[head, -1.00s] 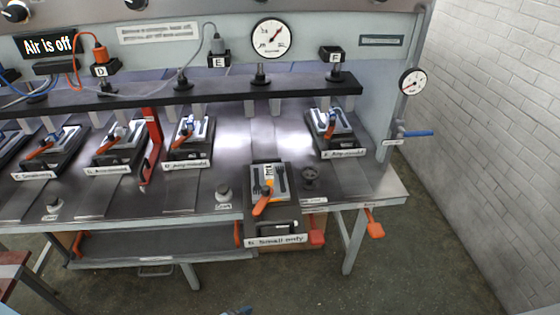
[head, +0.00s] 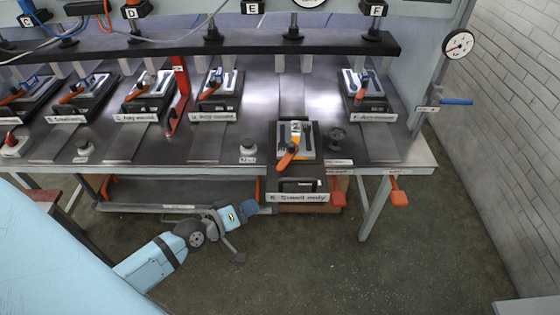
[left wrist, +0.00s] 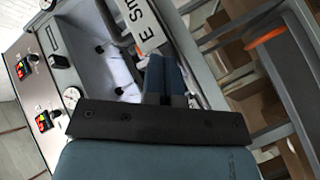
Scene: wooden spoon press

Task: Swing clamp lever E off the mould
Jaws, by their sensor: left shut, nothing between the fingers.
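Mould E (head: 306,146) sits at the front edge of the bench, with the label "E Small only" (head: 298,197) on its front. Its orange clamp lever E (head: 288,155) lies across the top of the mould, slanting towards the front. My left gripper (head: 250,208) is low in front of the bench, to the left of the label and apart from the lever. Its blue fingers (left wrist: 166,78) are together and empty in the left wrist view, close to the label (left wrist: 137,25). The lever cannot be made out there. My right gripper is not in view.
Other moulds stand in a row behind, such as mould F (head: 366,95) at right. A black knob (head: 336,138) is right of mould E and a grey button (head: 248,149) left. A shelf (head: 180,193) is under the bench.

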